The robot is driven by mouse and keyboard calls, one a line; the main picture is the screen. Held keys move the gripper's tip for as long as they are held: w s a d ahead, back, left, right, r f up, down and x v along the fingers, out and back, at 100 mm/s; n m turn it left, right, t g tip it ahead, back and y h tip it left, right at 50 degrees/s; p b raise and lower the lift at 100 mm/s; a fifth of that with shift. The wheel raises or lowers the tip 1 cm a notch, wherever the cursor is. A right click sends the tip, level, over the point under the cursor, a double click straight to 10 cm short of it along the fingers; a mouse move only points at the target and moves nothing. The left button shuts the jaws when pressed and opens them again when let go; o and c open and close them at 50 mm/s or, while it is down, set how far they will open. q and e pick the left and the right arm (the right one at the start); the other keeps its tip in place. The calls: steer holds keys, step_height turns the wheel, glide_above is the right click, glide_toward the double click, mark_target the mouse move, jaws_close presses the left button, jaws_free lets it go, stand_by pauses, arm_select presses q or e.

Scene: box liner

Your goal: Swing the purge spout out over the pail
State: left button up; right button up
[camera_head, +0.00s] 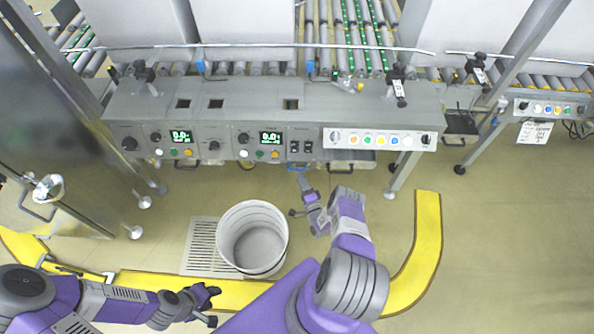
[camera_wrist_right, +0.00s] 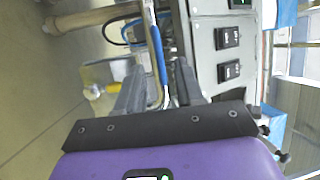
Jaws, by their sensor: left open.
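The white pail (camera_head: 253,238) stands upright on the floor beside a slotted grate, below the grey console. In the right wrist view a bent silver tube with a blue sleeve (camera_wrist_right: 157,58), which looks like the purge spout, lies between and beyond the finger tips. In the head view a small blue piece (camera_head: 298,166) shows under the console edge. My right gripper (camera_head: 302,195) is below the console, right of the pail; its fingers (camera_wrist_right: 158,88) are apart. I cannot tell whether they touch the tube. My left gripper (camera_head: 207,303) is open and empty, low and left of the pail.
The grey console (camera_head: 225,108) with knobs, buttons and displays spans the middle. A floor grate (camera_head: 202,248) lies left of the pail. Yellow floor edging (camera_head: 428,235) curves around. A switch panel (camera_wrist_right: 228,40) is close on the right in the wrist view.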

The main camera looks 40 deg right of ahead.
steer(key=shift+b+x, duration=0.65)
steer(key=shift+x, duration=2.15)
jaws_close()
